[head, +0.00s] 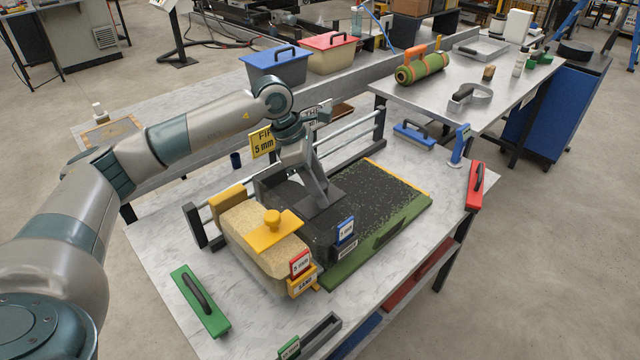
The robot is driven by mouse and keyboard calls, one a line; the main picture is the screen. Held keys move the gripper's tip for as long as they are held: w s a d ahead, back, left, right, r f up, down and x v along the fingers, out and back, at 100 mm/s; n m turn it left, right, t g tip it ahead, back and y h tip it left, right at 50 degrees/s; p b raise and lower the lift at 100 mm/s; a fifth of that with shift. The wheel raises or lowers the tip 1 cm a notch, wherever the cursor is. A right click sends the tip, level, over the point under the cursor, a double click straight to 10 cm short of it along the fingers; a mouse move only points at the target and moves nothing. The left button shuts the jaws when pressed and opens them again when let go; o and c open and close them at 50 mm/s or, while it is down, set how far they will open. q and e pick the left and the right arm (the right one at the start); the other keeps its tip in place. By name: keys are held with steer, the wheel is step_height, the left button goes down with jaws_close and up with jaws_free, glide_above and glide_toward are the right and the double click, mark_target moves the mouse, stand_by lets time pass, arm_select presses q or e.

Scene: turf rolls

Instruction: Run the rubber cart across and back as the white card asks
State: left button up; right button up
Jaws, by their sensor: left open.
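The rubber cart (322,238) is a black box with a blue-framed tag (346,230) at its front; it stands at the left part of the turf panel (405,236). The panel's top is mostly covered in black granules, with a green edge. My left gripper (318,197) is open, pointing down at the black cart; whether it touches the cart is unclear. The white card (322,113) stands behind my wrist, mostly hidden, beside a yellow card (262,141) reading "5 mm". My right gripper is not in view.
The sand cart (243,224), with a yellow handle piece, stands left of the black cart. Rails (345,138) run behind the panel. A green float (200,300), a red float (475,185) and a blue float (414,135) lie around.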

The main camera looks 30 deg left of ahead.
arm_select(q)
steer(key=shift+c, duration=0.2)
jaws_close()
steer(key=shift+w, duration=0.1)
